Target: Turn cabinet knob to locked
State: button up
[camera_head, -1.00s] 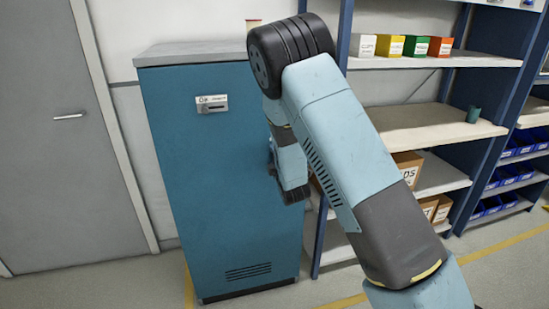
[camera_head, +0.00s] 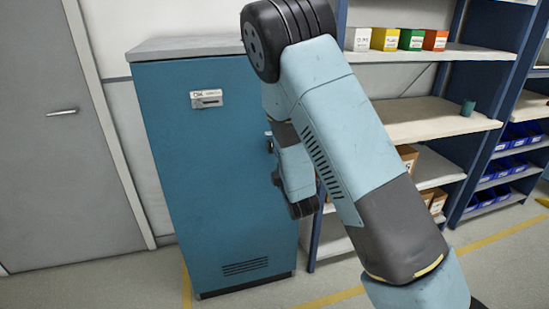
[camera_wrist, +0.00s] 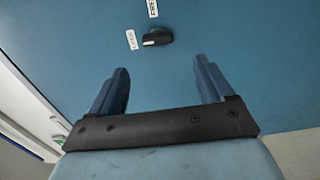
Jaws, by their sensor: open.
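The blue cabinet (camera_head: 215,190) stands upright against the wall, left of my arm in the head view. Its knob (camera_wrist: 158,37) is dark with a pale mark on its left end, and sits on the blue face in the wrist view. A small white label (camera_wrist: 131,40) is left of the knob and another (camera_wrist: 152,8) is above it; their lettering is too small to read surely. My gripper (camera_wrist: 161,66) is open and empty, with the knob beyond its fingertips, not between them. In the head view my arm hides much of the cabinet's right side.
A grey door (camera_head: 60,150) is at the left. Floor shows in front of the cabinet.

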jog(key=v, duration=0.4)
jog(key=shift+s, duration=0.4)
jog(key=shift+d, duration=0.1)
jog(key=s+d+r+m+g+h, duration=0.2)
jog(key=s+d+r+m+g, duration=0.1)
jog(key=d+r+m, duration=0.35)
jog(key=s+d+r+m+g+h, duration=0.1)
jog(key=s+d+r+m+g, duration=0.15)
jog(key=d+r+m, duration=0.45)
jog(key=s+d+r+m+g, duration=0.2)
jog(key=s+r, duration=0.1)
jog(key=s, duration=0.5)
jog(key=s+d+r+m+g+h, duration=0.1)
jog(key=s+d+r+m+g, duration=0.1)
jog(key=s, duration=0.7)
jog(key=s+d+r+m+g+h, duration=0.1)
jog(key=s+r+m, duration=0.3)
jog(key=s, duration=0.4)
jog(key=shift+s+d+r+g, duration=0.4)
jog(key=shift+d+r+g, duration=0.25)
jog(key=shift+d, duration=0.05)
